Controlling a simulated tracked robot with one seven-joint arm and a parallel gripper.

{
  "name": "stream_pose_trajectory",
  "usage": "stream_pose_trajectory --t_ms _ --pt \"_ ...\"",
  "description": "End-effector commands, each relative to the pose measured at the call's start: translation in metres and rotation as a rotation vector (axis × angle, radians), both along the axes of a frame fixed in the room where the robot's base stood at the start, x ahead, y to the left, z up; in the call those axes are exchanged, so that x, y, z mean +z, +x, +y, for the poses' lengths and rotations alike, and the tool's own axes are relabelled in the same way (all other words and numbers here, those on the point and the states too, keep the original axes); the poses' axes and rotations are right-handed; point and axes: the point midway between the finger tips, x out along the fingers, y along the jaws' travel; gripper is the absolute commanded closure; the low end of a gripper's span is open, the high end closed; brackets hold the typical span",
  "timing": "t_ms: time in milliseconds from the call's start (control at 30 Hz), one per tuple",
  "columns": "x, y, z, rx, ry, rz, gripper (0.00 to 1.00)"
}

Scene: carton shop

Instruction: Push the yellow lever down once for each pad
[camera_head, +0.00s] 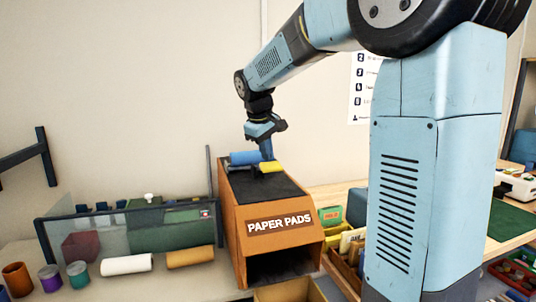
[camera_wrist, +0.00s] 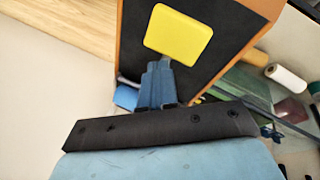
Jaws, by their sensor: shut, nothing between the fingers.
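The yellow lever (camera_head: 271,167) is on the dark top of the orange-brown PAPER PADS dispenser (camera_head: 235,225). In the wrist view its flat yellow paddle (camera_wrist: 180,35) lies just beyond my fingertips. My gripper (camera_head: 267,158) points down over the dispenser top, shut and empty, right by the lever. In the wrist view my gripper (camera_wrist: 163,64) has its fingers together near the paddle's lower edge; I cannot tell whether they touch it. The dispenser's front opening (camera_head: 280,266) is dark and no pad shows in it. An open carton (camera_head: 290,291) stands below the opening, its inside mostly cut off.
A blue roll (camera_head: 245,158) lies on the dispenser top beside my gripper. White (camera_head: 126,264) and tan (camera_head: 190,257) rolls and several small tins lie at the left, before a clear panel. A bin of cards (camera_head: 350,245) stands right of the dispenser.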

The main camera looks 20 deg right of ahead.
Motion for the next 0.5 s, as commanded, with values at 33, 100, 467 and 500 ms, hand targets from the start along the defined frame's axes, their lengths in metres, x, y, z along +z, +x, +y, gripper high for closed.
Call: stream_pose_trajectory --t_ms 33,100,467,500 --pt "-0.0008 -0.0004 -0.0001 0.000 0.000 0.001 1.00" --pt "-0.0013 -0.0007 -0.0001 0.000 0.000 0.001 1.00" --pt "-0.0044 -0.0026 0.0000 -0.001 0.000 0.002 1.00" --pt "-0.0047 -0.0028 -0.0001 -0.001 0.000 0.002 1.00"
